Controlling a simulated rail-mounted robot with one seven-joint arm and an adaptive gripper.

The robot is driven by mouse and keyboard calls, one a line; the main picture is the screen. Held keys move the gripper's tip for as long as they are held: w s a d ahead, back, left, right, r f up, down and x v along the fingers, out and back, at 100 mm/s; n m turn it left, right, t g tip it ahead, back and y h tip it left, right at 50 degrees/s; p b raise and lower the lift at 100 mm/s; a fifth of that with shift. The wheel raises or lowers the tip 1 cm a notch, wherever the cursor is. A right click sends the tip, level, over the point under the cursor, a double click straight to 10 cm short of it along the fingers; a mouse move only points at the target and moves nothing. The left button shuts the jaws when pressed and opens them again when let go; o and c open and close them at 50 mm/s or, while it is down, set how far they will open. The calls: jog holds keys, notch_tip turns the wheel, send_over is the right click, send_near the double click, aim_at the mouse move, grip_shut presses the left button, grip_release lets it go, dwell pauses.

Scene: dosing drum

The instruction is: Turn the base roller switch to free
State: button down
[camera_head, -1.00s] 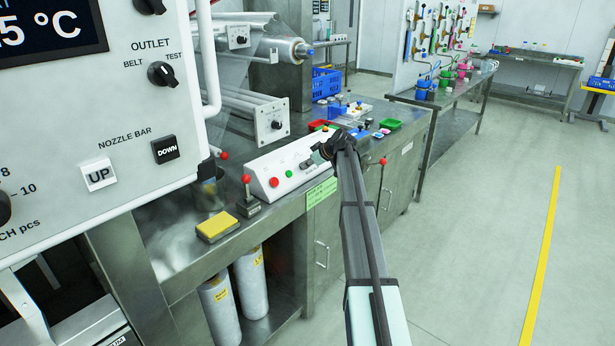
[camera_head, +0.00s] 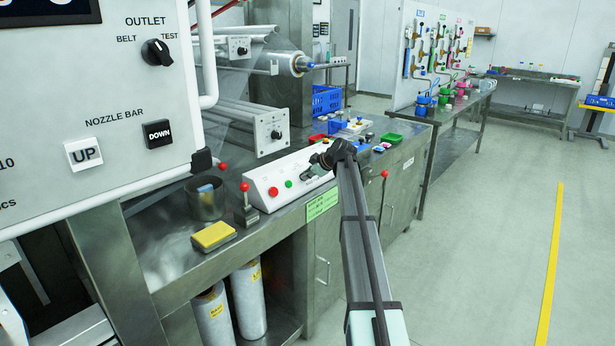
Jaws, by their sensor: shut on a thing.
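A lower roller unit has a grey end plate (camera_head: 271,133) with a small dark knob (camera_head: 276,135), left of and behind the console. An upper roller (camera_head: 285,63) has a similar plate with a dark knob (camera_head: 241,51). Their labels are too small to read. My gripper (camera_head: 309,173) is at the right part of the sloped white console (camera_head: 262,189), shut on a small part there, apparently a knob. My gripper and wrist hide most of that part. The console also has a red button (camera_head: 273,191) and a green button (camera_head: 289,184).
A yellow sponge (camera_head: 213,236), a red-topped lever (camera_head: 246,203) and a metal beaker (camera_head: 205,198) stand along the bench front left of the console. A panel (camera_head: 90,110) with UP and DOWN buttons fills the left. Another red-topped lever (camera_head: 384,175) stands right of my arm. Open floor lies right.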

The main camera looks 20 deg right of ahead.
jog(key=shift+w, duration=0.1)
jog(key=c, duration=1.2)
grip_release()
jog(key=shift+a, duration=0.1)
jog(key=v, duration=1.2)
